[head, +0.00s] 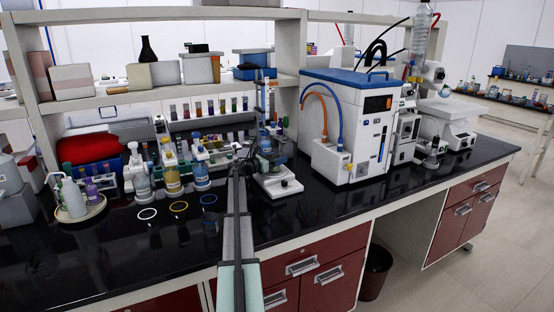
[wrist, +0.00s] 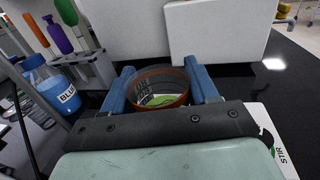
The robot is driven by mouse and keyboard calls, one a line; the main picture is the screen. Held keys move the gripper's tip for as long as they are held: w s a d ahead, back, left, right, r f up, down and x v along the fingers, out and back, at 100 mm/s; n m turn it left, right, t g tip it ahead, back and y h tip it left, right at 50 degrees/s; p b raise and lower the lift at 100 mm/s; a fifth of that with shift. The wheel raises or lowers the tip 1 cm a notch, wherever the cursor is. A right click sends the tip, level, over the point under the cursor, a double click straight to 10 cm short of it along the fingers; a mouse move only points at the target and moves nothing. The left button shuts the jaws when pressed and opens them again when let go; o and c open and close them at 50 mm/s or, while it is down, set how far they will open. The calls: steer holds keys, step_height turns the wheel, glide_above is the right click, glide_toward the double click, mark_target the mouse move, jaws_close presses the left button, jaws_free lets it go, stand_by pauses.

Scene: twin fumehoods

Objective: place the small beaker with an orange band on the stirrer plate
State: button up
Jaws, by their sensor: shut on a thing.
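The small beaker with an orange band (wrist: 161,99) is between the two blue fingers of my gripper (wrist: 160,76) in the wrist view. My gripper is shut on it, and the beaker looks upright. In the head view my gripper (head: 268,157) is over the back part of the white stirrer plate (head: 278,187), and the beaker is hard to make out there. A corner of the plate with its printed label also shows in the wrist view (wrist: 278,150). I cannot tell whether the beaker's base touches the plate.
A blue-and-white instrument (head: 348,125) stands close to the right. Blue-labelled bottles (head: 201,175) and a tube rack stand to the left. Shelves rise behind.

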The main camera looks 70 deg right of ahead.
steer(key=shift+f, duration=0.1)
steer(key=o, duration=1.2)
steer(key=shift+a, duration=0.2)
steer(key=v, duration=1.1)
steer(key=shift+w+a, duration=0.25)
steer(key=shift+a, duration=0.05)
